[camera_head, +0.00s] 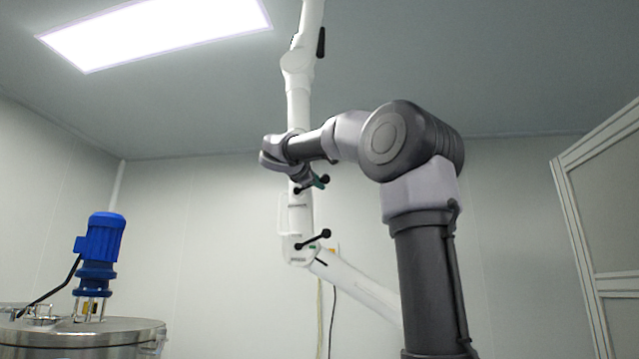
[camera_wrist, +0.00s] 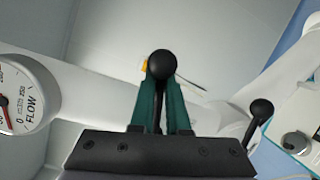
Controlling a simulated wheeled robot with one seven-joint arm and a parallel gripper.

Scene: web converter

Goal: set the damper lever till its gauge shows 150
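In the wrist view, the black ball knob of a lever (camera_wrist: 161,65) sits at the tips of my gripper's (camera_wrist: 160,88) green fingers. The fingers are close together on either side of it, with the dark stem partly visible between them. They appear shut on this lever. A round white gauge marked FLOW (camera_wrist: 30,100) is cut off at the left edge; its red needle appears to point between 0 and 50. In the head view, my gripper (camera_head: 320,181) is at the upper lever on the white extraction arm (camera_head: 299,215); the gauge cannot be made out there.
A second black-knobbed lever (camera_head: 325,234) sticks out lower on the white arm; a black-knobbed lever also shows at right in the wrist view (camera_wrist: 260,108). A steel vessel (camera_head: 85,335) with a blue motor (camera_head: 101,238) stands left. A framed panel (camera_head: 605,235) stands right.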

